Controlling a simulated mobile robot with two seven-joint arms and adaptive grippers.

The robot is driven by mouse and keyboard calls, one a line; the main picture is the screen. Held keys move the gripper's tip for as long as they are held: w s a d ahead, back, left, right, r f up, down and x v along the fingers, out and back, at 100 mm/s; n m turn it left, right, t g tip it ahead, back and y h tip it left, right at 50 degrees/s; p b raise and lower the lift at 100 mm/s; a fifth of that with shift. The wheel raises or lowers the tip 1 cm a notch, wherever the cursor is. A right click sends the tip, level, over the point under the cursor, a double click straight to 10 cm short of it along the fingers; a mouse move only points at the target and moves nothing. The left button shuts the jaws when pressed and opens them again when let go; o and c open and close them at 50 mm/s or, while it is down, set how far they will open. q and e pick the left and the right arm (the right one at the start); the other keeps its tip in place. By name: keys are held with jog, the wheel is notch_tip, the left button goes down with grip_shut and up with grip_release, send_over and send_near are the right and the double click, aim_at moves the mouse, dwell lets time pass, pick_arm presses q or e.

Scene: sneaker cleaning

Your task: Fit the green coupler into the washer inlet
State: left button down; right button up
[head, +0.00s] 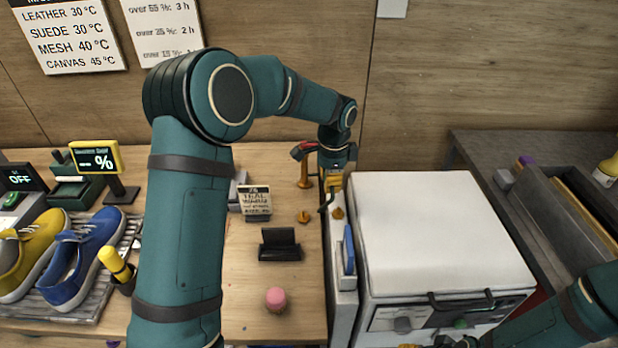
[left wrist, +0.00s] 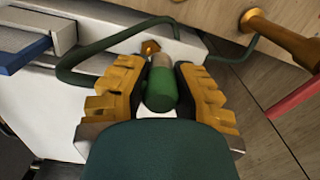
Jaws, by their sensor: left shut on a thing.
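My left gripper (head: 333,184) is over the narrow white unit beside the washer (head: 440,230). In the left wrist view its ridged yellow fingers (left wrist: 160,95) are shut on the green coupler (left wrist: 161,92), one on each side. The coupler's pale end (left wrist: 161,61) points at a brass hex fitting (left wrist: 150,47) on the white surface, apparently the inlet. The two overlap in this view, and I cannot tell whether they touch. The fitting also shows in the head view (head: 338,212), just below the gripper. My right arm enters at lower right; its gripper (head: 425,345) is mostly cut off at the bottom edge.
A dark green hose (left wrist: 75,62) loops close around the left finger. A brass post (head: 304,172) stands left of the gripper, with a red-handled thing above it. A blue piece (head: 348,250) is on the white unit. A sign, black holder and pink item occupy the wooden table.

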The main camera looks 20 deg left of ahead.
pick_arm(q)
jog(key=d, duration=0.1)
jog(key=d+r+p, duration=0.1)
jog(key=shift+w+d, duration=0.25)
jog(key=shift+d, duration=0.2)
jog(key=shift+f, duration=0.1)
jog(key=shift+f+b, duration=1.55)
jog(key=shift+f, duration=1.25)
jog(key=shift+p, duration=0.45)
jog(key=shift+f+b, duration=1)
jog(key=shift+f, duration=0.85)
